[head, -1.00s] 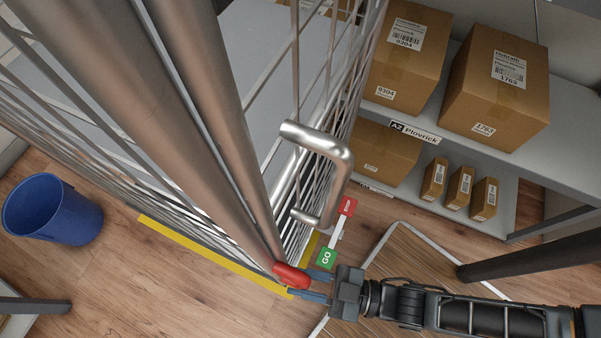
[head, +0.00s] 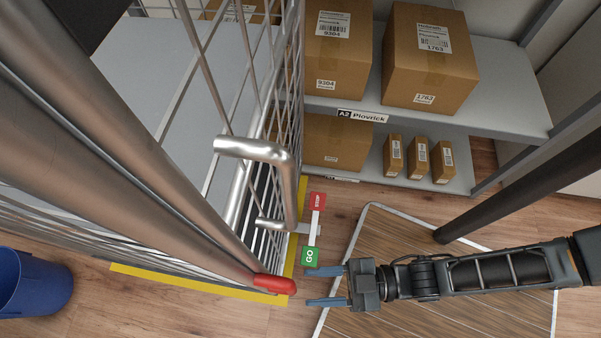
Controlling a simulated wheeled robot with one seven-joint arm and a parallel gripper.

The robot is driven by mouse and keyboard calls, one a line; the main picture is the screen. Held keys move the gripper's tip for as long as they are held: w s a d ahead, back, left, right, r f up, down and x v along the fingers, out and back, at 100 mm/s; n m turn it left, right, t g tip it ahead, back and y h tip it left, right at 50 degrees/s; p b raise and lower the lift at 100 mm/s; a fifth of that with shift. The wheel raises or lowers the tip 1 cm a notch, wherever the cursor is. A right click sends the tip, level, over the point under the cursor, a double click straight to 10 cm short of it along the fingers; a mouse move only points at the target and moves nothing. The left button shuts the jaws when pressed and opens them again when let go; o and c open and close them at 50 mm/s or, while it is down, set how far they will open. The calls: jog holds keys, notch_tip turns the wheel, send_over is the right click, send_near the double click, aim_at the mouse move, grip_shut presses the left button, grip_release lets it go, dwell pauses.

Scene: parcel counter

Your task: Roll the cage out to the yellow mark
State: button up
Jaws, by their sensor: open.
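The wire roll cage (head: 225,165) fills the left of the head view, with a bent metal handle (head: 285,180) on its near side. A yellow mark (head: 180,283) on the floor runs along the cage's lower edge and turns up its right side. A red tip (head: 273,284) on the cage lies close to the mark's corner. A bar with a green GO end (head: 309,256) and a red STOP end (head: 317,201) is beside the cage. My gripper (head: 326,286) is open and empty, its blue fingers pointing left, just right of the red tip and apart from it.
A grey shelf (head: 500,95) with several cardboard boxes stands at the back right. A blue bin (head: 35,285) is at the lower left. A wooden panel with a white border (head: 440,315) lies under my arm. A dark post (head: 520,190) crosses the right.

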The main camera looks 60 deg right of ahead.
jog(key=shift+v, duration=1.35)
